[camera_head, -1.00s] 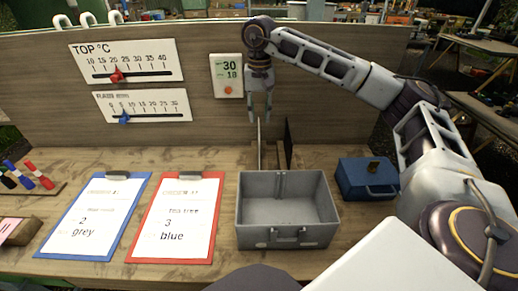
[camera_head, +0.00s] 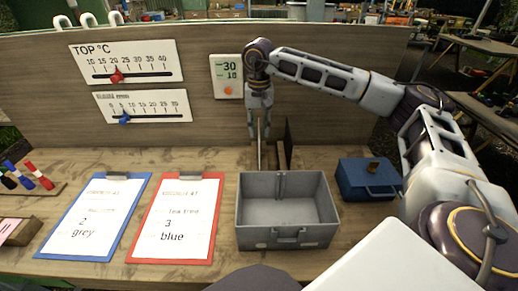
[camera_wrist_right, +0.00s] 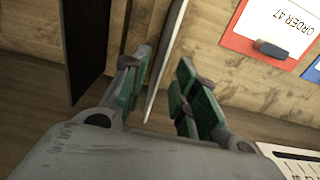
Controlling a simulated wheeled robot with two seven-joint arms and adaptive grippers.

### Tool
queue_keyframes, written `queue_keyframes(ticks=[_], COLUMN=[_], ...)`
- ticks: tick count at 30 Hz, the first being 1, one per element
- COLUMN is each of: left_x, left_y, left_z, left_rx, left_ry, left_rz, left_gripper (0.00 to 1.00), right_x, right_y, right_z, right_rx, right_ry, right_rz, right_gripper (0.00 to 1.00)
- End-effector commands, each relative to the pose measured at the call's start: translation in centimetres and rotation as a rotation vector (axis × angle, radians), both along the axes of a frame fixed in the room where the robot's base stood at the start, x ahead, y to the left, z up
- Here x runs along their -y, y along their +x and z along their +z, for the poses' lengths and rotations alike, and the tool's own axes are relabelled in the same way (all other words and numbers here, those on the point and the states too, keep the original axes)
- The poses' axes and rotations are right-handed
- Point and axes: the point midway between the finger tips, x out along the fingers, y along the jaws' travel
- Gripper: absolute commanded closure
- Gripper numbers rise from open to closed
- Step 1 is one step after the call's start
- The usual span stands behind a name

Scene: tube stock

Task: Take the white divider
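The white divider (camera_head: 259,157) stands upright on edge behind the grey box, seen nearly edge-on in the head view. In the right wrist view the white divider (camera_wrist_right: 167,55) runs between the two green-padded fingers of my right gripper (camera_wrist_right: 163,78). In the head view my right gripper (camera_head: 259,122) points down over the divider's top. A dark divider (camera_head: 288,140) stands just right of it, also in the wrist view (camera_wrist_right: 86,40). My left gripper is not in view.
An empty grey box (camera_head: 287,240) stands in front of the dividers. A blue case (camera_head: 366,181) is to its right. Blue (camera_head: 97,252) and red (camera_head: 170,260) clipboards lie left. The wooden back panel (camera_head: 215,125) with gauges rises close behind.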

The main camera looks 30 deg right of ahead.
Motion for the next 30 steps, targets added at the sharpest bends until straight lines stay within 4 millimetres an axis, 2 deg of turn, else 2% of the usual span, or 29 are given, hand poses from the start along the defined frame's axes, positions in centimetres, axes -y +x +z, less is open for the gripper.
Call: queue_keyframes(ticks=[6,15,21,27,30], left_x=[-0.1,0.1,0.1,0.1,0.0], left_y=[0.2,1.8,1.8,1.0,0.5], left_z=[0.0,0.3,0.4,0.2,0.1], left_rx=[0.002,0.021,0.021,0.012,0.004], left_ry=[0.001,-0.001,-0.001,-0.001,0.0], left_rz=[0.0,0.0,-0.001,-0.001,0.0], left_gripper=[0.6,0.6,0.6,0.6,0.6], right_x=[0.0,0.0,0.0,0.0,0.0], right_y=[0.0,0.0,0.0,0.0,0.0], right_z=[-1.8,-2.0,-2.0,-2.0,-2.0], right_rx=[0.0,0.001,0.0,0.0,0.0], right_ry=[-0.001,-0.001,0.0,0.0,0.0], right_rz=[-0.001,-0.001,-0.001,-0.001,-0.001], right_gripper=[0.71,0.71,0.71,0.97,1.0])
